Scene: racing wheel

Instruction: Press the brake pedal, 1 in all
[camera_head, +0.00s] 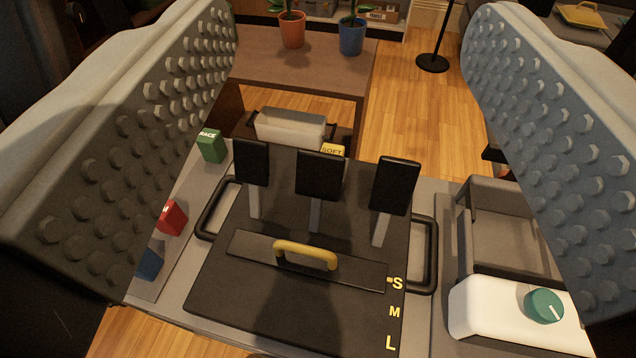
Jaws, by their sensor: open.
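Three black pedals on short grey stems stand in a row on a dark pedal board (300,310). The left pedal (251,163), the middle pedal (320,176) and the right pedal (394,186) carry no readable labels. The middle one has the brake's usual place. My gripper (350,110) is open and empty. Its two studded grey fingers frame the left and right of the view, with the pedals seen between them. The fingers look nearer to the camera than the pedals, and no contact shows.
A yellow handle (306,254) sits on the board before the pedals, near the letters S, M and L. Black side bars flank the board. A white box with a green knob (544,306) is at right. Small green (211,146) and red (172,217) blocks are at left.

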